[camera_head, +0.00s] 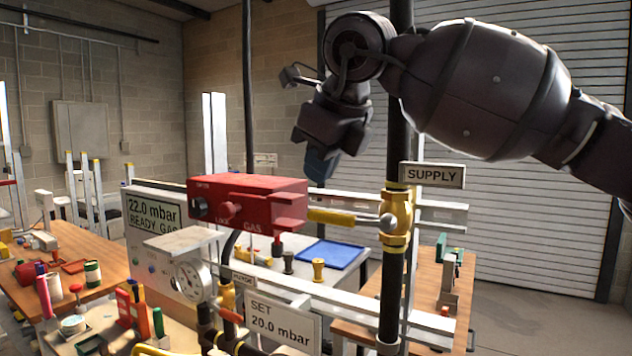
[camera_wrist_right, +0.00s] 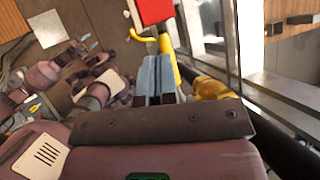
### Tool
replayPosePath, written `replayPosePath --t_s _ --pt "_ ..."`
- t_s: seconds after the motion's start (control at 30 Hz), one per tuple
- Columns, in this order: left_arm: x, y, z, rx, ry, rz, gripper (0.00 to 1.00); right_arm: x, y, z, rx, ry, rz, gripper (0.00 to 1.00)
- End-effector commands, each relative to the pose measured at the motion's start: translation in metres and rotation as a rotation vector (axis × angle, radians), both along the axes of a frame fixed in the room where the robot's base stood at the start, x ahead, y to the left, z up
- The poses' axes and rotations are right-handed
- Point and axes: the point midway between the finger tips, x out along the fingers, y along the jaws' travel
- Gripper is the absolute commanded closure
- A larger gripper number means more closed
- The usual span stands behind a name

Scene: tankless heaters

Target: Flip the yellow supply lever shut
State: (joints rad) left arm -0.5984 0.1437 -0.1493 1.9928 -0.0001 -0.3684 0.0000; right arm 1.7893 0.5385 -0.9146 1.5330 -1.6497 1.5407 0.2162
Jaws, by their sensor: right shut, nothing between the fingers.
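The yellow supply lever (camera_head: 335,217) reaches left from the brass supply valve (camera_head: 397,213), crosswise to the upright black pipe (camera_head: 394,290). A sign (camera_head: 432,175) above the valve reads SUPPLY. My right gripper (camera_head: 319,166) points down above the lever, left of the pipe, shut and empty. In the right wrist view its blue fingers (camera_wrist_right: 157,76) are together. The lever (camera_wrist_right: 166,48) shows just beyond them there, partly hidden, with the valve (camera_wrist_right: 212,88) at the right; I cannot tell whether they touch. My left gripper is not seen in the head view.
A red box (camera_head: 250,202) marked GAS sits close by the lever's free end. A gauge (camera_head: 190,280), a READY GAS display (camera_head: 155,222) and a SET sign (camera_head: 283,325) are lower left. A blue tray (camera_head: 330,254) lies behind. Space above the red box is clear.

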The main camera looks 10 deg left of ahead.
Motion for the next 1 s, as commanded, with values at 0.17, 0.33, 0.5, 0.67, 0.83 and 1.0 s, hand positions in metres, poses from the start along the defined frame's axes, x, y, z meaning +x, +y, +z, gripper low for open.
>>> replayPosePath --t_s 0.17,0.33,0.5,0.67,0.83,1.0 --pt "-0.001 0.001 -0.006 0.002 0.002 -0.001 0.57 -0.010 0.005 0.036 0.002 -0.006 0.001 1.00" --pt "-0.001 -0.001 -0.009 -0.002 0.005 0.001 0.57 -0.017 0.008 0.065 0.003 -0.007 0.001 1.00" --pt "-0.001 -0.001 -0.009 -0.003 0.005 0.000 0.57 -0.022 0.009 0.083 0.002 -0.006 0.002 1.00" --pt "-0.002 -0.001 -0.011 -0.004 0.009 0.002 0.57 -0.023 0.009 0.089 0.003 -0.005 0.001 1.00" --pt "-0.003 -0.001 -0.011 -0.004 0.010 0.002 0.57 -0.023 0.009 0.090 0.003 -0.005 0.001 1.00" --pt "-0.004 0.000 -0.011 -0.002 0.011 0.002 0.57 -0.023 0.009 0.090 0.003 -0.005 0.001 1.00"
